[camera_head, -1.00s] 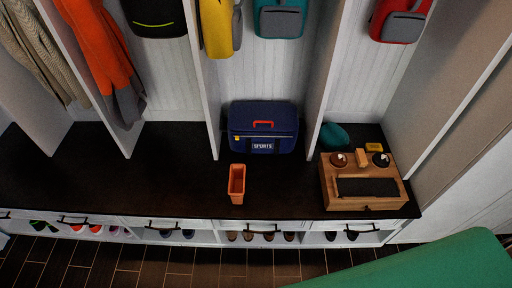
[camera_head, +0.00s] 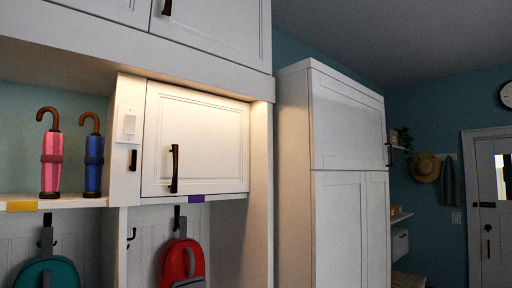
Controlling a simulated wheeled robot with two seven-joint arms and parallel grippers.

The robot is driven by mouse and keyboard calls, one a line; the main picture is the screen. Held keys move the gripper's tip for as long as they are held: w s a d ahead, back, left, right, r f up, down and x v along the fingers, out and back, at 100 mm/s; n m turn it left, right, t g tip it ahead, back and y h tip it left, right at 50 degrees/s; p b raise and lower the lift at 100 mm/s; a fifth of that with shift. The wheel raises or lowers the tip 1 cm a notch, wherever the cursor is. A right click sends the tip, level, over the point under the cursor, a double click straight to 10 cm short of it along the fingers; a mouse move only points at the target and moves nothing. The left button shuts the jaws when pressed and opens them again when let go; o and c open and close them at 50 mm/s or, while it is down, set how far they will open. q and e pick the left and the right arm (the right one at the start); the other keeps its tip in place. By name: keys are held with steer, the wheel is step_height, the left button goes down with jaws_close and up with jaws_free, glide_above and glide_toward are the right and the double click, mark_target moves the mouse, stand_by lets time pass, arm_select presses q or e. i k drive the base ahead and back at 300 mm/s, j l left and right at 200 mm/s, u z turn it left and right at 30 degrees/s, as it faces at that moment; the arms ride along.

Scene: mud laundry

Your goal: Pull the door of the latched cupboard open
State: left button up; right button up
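A white cupboard door (camera_head: 212,140) is shut in the middle left of the head view, with a dark vertical handle (camera_head: 174,168) near its left edge. On the post just left of it are a white switch plate (camera_head: 129,125) and a small dark fitting (camera_head: 133,160), which may be a latch. Neither of my grippers shows in the head view.
A pink umbrella (camera_head: 51,158) and a blue umbrella (camera_head: 93,160) stand on the open shelf to the left. A red backpack (camera_head: 181,262) and a teal backpack (camera_head: 47,272) hang below. A tall white cabinet (camera_head: 335,180) stands to the right.

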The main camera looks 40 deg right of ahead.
mark_target(194, 142)
steer(key=z, duration=0.9)
steer(key=i+j, duration=0.15)
steer(key=j+z, duration=0.05)
steer(key=j, duration=0.05)
